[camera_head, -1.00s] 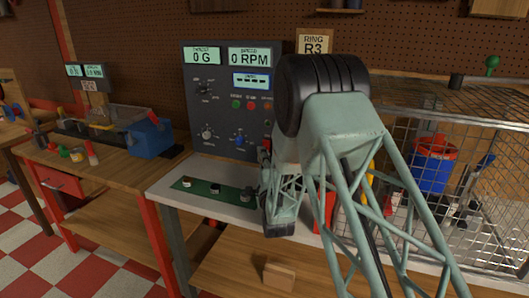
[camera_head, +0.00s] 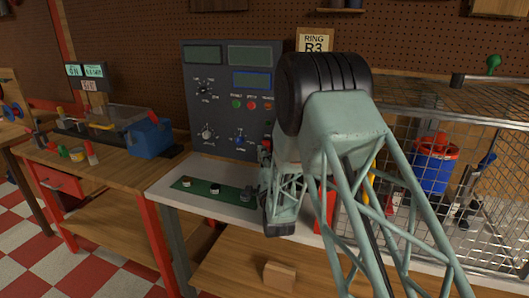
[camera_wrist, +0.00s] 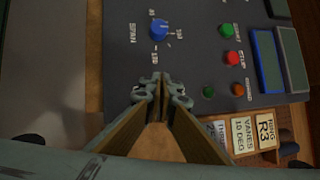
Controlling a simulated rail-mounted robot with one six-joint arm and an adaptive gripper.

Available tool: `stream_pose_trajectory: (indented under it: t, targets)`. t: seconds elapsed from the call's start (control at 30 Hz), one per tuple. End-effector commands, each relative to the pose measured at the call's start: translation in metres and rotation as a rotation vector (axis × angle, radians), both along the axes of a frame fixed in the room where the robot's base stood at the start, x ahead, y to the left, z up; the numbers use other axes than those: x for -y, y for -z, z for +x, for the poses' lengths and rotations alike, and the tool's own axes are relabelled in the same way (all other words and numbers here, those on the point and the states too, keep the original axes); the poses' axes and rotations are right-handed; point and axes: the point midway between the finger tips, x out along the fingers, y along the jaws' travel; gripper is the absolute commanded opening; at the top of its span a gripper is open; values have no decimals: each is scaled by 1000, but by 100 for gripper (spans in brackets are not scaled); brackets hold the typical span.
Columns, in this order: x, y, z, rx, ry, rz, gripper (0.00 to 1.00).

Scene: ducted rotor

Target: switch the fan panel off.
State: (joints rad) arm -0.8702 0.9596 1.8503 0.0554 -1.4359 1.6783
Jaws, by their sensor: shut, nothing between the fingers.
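The dark grey fan panel (camera_head: 222,122) stands at the back of the bench, and its upper display screens (camera_head: 227,55) are dark. A row of small coloured buttons (camera_head: 251,104) and several knobs sit on its face. In the wrist view the panel (camera_wrist: 190,65) fills the upper part, turned sideways. It shows a blue knob (camera_wrist: 159,29), a green button (camera_wrist: 226,31), a red button (camera_wrist: 232,58) and an orange button (camera_wrist: 239,90). My gripper (camera_wrist: 162,88) is shut and empty before the panel's lower edge area.
A green strip with small parts (camera_head: 214,190) lies on the bench top. A wire mesh cage (camera_head: 475,190) holding a blue container with a red rim (camera_head: 433,165) stands at right. Label tags (camera_wrist: 243,133) sit beside the panel in the wrist view.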

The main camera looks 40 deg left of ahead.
Motion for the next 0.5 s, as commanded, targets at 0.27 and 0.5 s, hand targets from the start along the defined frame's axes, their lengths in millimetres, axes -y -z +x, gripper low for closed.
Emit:
stream_pose_trajectory:
  t: [0.27,0.5]
  targets:
    - [10,-1,-4,-3,8,-4,0]
    - [9,-4,-9,-2,5,-3,0]
